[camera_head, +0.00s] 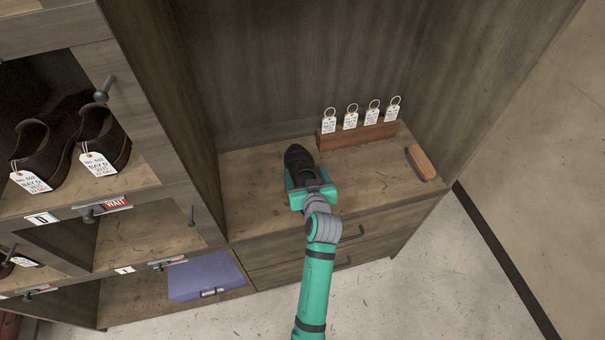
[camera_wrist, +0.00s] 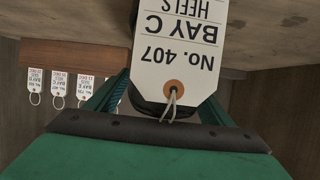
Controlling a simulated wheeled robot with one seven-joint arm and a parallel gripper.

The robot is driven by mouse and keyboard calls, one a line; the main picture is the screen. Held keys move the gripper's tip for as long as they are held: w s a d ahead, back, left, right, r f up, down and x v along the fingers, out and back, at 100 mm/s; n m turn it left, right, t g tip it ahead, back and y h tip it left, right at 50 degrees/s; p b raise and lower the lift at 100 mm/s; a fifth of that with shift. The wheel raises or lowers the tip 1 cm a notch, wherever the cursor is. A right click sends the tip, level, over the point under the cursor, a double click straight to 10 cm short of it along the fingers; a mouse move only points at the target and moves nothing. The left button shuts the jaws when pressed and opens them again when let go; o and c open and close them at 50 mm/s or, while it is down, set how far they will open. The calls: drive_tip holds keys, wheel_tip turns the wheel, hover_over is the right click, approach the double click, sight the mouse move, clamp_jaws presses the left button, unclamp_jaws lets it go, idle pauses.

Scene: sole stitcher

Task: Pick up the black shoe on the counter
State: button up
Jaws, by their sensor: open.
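The black shoe (camera_head: 299,157) lies on the wooden counter (camera_head: 247,194), its toe pointing to the back. My green gripper (camera_head: 311,192) is at the near end of the shoe, with its fingers on either side of it. In the wrist view a white tag (camera_wrist: 181,45) reading No. 407, Bay C, Heels hangs on a string in front of the shoe and hides most of it. A dark part of the shoe (camera_wrist: 150,106) shows between the open fingers of my gripper (camera_wrist: 160,95). I cannot tell whether the fingers touch the shoe.
A wooden rack (camera_head: 360,137) with several ringed tags stands behind and right of the shoe. A brown brush-like block (camera_head: 421,163) lies at the counter's right. Shelves at left hold tagged brown shoes (camera_head: 44,147) and a purple box (camera_head: 205,278). Drawers are below the counter.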

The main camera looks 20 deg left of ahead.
drive_tip(key=shift+w+a+f, duration=0.15)
drive_tip(key=shift+w+f, duration=0.05)
drive_tip(key=shift+w, duration=0.25)
drive_tip(key=shift+r, duration=0.1)
drive_tip(key=c, duration=1.5)
